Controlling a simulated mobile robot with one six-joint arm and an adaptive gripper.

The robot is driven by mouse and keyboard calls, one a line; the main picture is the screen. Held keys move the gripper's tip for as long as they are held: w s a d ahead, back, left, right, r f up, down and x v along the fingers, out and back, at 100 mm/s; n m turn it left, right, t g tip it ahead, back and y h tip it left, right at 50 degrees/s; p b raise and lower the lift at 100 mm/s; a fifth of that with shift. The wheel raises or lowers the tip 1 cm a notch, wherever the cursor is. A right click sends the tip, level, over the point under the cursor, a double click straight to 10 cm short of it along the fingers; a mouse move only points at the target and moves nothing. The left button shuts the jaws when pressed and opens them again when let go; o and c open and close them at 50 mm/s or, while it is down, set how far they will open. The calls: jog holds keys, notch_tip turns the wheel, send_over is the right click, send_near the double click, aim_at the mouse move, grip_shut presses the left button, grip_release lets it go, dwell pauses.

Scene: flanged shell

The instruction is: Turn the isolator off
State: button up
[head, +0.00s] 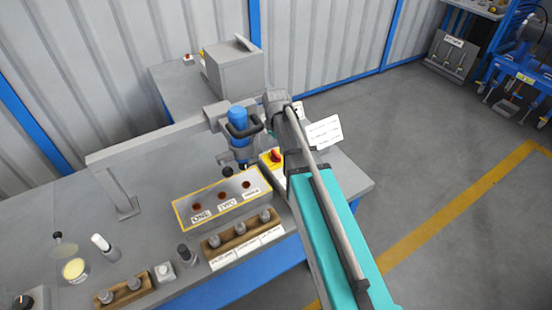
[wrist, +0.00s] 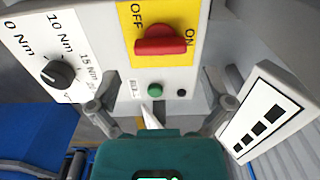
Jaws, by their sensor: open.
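The isolator (wrist: 160,40) is a red rotary handle on a yellow plate, at the top of the wrist view. Its bar lies roughly horizontal, with OFF printed at the upper left and ON at the right, by the bar's right end. In the head view the isolator (head: 276,156) shows beside my arm, which partly covers it. My gripper (wrist: 155,103) is open and empty in the wrist view. Its fingers are spread below the isolator in the picture, not touching the handle. In the head view I cannot make out the fingers behind my arm.
A torque dial (wrist: 59,74) sits left of the isolator. A green button (wrist: 155,89) is below it. A white card (wrist: 264,112) stands close at the right finger. A blue tool (head: 237,118) hangs beside my arm, above a yellow-edged block (head: 180,212).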

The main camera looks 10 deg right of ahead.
aim_at(276, 154)
jog(key=shift+f+b, duration=2)
jog(key=shift+f, duration=0.35)
jog(key=c, duration=0.9)
